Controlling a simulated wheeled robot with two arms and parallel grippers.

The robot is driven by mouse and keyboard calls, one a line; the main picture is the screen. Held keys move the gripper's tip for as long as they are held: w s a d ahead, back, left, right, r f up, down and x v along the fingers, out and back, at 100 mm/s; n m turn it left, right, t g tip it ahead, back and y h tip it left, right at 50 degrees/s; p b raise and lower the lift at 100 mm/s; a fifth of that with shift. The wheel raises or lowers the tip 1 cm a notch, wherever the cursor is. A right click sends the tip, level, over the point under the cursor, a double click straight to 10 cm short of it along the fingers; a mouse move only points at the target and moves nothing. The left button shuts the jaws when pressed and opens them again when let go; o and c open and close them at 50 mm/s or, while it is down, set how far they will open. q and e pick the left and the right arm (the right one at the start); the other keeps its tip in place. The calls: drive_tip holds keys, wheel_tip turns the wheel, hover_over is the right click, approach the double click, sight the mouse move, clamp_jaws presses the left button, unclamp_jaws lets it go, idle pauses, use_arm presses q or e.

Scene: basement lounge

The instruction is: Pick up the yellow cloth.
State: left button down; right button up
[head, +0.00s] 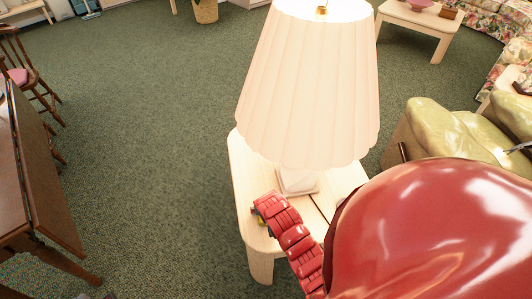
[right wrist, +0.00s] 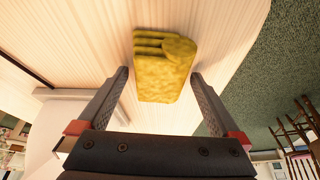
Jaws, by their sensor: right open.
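The yellow cloth (right wrist: 163,75) lies folded on the pale wooden table, with its layered folds at the upper left in the right wrist view. My right gripper (right wrist: 160,74) is open, with one finger on each side of the cloth's near part. Gaps show between the cloth and both fingers. In the head view my red right arm reaches over the side table (head: 247,172) and hides most of the cloth area; only a tiny yellowish patch shows by the arm's end. My left gripper is in neither view.
A lamp with a large pleated shade (head: 308,90) stands on the side table, close to my right arm. A green armchair (head: 440,125) is to the right. A dark wooden table (head: 30,180) stands at the left. Green carpet between them is clear.

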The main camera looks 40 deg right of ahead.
drive_tip(key=shift+f, duration=0.2)
drive_tip(key=shift+c, duration=0.3)
drive_tip(key=c, duration=1.1)
drive_tip(key=shift+r, duration=0.1)
drive_tip(key=shift+r, duration=0.4)
wheel_tip(320, 180, up, 3)
drive_tip(key=shift+s+a+b, duration=0.15)
drive_tip(key=shift+b, duration=0.25)
drive_tip(key=s+a, duration=0.3)
drive_tip(key=s, duration=0.1)
drive_tip(key=s+a+r+b, duration=0.1)
drive_tip(key=s+a, duration=0.2)
drive_tip(key=s, duration=0.1)
drive_tip(key=s+a, duration=0.4)
drive_tip(key=shift+r+b, duration=0.2)
drive_tip(key=shift+b, duration=0.1)
